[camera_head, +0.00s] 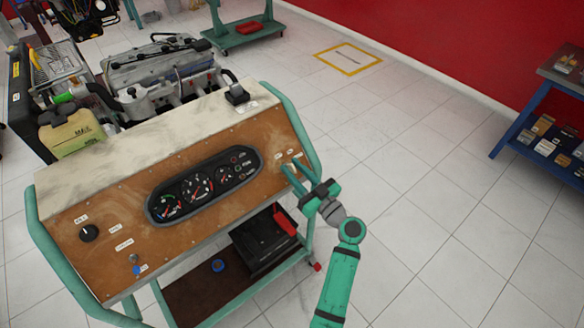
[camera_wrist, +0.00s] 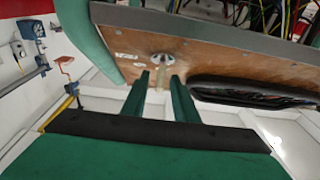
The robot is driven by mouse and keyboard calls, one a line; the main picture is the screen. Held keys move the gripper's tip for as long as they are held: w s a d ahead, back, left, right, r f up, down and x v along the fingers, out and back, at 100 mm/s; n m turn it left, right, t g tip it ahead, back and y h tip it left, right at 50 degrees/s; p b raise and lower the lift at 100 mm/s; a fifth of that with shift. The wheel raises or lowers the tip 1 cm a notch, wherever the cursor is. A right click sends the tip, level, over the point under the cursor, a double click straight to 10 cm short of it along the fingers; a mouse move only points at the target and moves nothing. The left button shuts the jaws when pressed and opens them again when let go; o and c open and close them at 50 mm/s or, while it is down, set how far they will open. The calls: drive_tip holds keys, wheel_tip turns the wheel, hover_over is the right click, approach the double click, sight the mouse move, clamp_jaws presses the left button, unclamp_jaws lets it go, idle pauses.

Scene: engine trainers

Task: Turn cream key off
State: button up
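The cream key (camera_wrist: 162,76) shows in the wrist view as a narrow pale piece at a round silver key switch (camera_wrist: 162,57) on the brown panel. It lies between the two finger tips of my gripper (camera_wrist: 161,85), with a gap visible between the fingers. The fingers are open around it, and I cannot tell if they touch it. In the head view my gripper (camera_head: 289,170) reaches the right end of the brown control panel (camera_head: 107,205); there the key is too small and covered to make out.
The gauge cluster (camera_head: 203,186) sits left of the fingers. The green frame tube (camera_head: 294,125) runs close beside the panel's right edge. A black battery (camera_head: 262,248) with a red part stands on the lower shelf. The floor to the right is clear up to the blue shelf (camera_head: 526,118).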

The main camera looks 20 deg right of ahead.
drive_tip(key=v, duration=1)
drive_tip(key=shift+f, duration=0.1)
drive_tip(key=s+a+f+m+g+h, duration=0.2)
drive_tip(key=s+a+f, duration=0.15)
drive_tip(key=f, duration=0.35)
drive_tip(key=s+a+f+m+g+h, duration=0.1)
drive_tip(key=s+a+f+m+h, duration=0.15)
drive_tip(key=a+f, duration=0.35)
drive_tip(key=s+a+f+m+g+h, duration=0.2)
drive_tip(key=s+a+f+h, duration=0.15)
drive_tip(key=s+f, duration=0.45)
drive_tip(key=s+a+r, duration=0.3)
drive_tip(key=s+r, duration=0.3)
drive_tip(key=s, duration=0.1)
drive_tip(key=s+a+r+n+t, duration=0.1)
drive_tip(key=s+a+r, duration=0.2)
drive_tip(key=s+r, duration=0.2)
drive_tip(key=s+a+r+n+t+y, duration=0.1)
drive_tip(key=s+a+r, duration=0.3)
drive_tip(key=s+r, duration=0.2)
drive_tip(key=v, duration=0.2)
drive_tip(key=shift+s, duration=0.4)
drive_tip(key=shift+r, duration=0.1)
